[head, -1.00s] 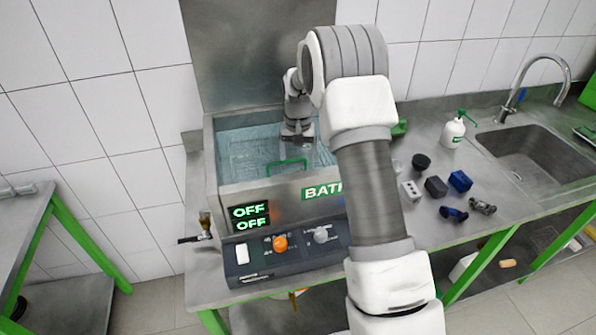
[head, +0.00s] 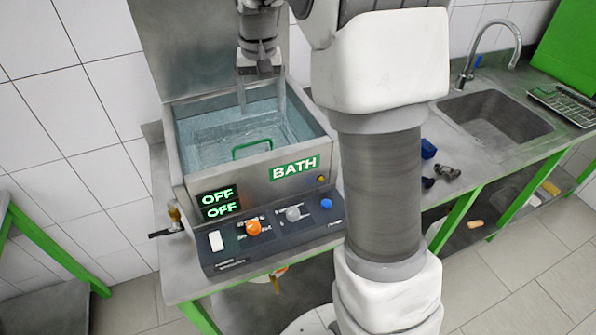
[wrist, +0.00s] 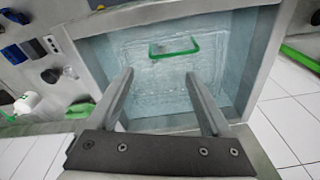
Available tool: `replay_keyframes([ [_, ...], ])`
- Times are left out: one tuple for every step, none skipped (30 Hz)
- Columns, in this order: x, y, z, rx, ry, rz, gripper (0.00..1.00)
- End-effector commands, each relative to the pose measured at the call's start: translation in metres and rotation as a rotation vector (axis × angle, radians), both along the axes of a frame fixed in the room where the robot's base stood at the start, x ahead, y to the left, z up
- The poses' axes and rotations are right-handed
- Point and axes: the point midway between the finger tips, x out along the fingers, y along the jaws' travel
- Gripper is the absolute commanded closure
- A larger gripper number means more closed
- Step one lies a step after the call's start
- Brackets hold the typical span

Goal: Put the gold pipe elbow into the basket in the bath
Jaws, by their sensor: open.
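The bath (head: 245,185) is a steel tank of clear water with BATH on its front. The basket (head: 215,145) lies in the water, its wire outline faint and its green handle standing at the front; the green handle (wrist: 175,50) also shows in the wrist view. My gripper (head: 262,108) is over the back part of the bath, pointing down, with its fingers apart. In the wrist view my gripper (wrist: 160,72) has nothing between its fingers, only water beyond. I cannot make out the gold pipe elbow in either view.
The bath's control panel (head: 270,235) has an orange knob and reads OFF twice. Dark parts (head: 440,172) lie on the counter to the right, partly behind my arm. A sink (head: 495,120) is further right. A white bottle (wrist: 22,105) stands beside the bath.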

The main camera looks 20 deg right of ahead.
Motion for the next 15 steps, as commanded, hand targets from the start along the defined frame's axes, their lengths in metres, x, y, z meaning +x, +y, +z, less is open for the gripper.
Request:
replay_keyframes([
  [-0.013,0.002,0.012,-0.002,-0.021,0.012,0.17],
  [-0.019,0.003,0.018,-0.002,-0.031,0.019,0.17],
  [-0.029,0.004,0.024,-0.004,-0.043,0.028,0.17],
  [-0.036,0.005,0.029,-0.005,-0.053,0.034,0.17],
  [-0.043,0.006,0.034,-0.006,-0.062,0.04,0.17],
  [-0.053,0.008,0.039,-0.007,-0.074,0.049,0.17],
  [-0.06,0.009,0.044,-0.009,-0.084,0.056,0.17],
  [-0.067,0.01,0.047,-0.01,-0.095,0.063,0.17],
  [-0.077,0.011,0.052,-0.012,-0.108,0.072,0.17],
  [-0.085,0.012,0.055,-0.013,-0.117,0.078,0.17],
  [-0.092,0.012,0.058,-0.015,-0.126,0.085,0.17],
  [-0.102,0.014,0.061,-0.017,-0.139,0.094,0.17],
  [-0.11,0.014,0.064,-0.019,-0.148,0.1,0.17],
  [-0.117,0.015,0.065,-0.021,-0.157,0.108,0.17],
  [-0.127,0.016,0.068,-0.024,-0.171,0.117,0.17],
])
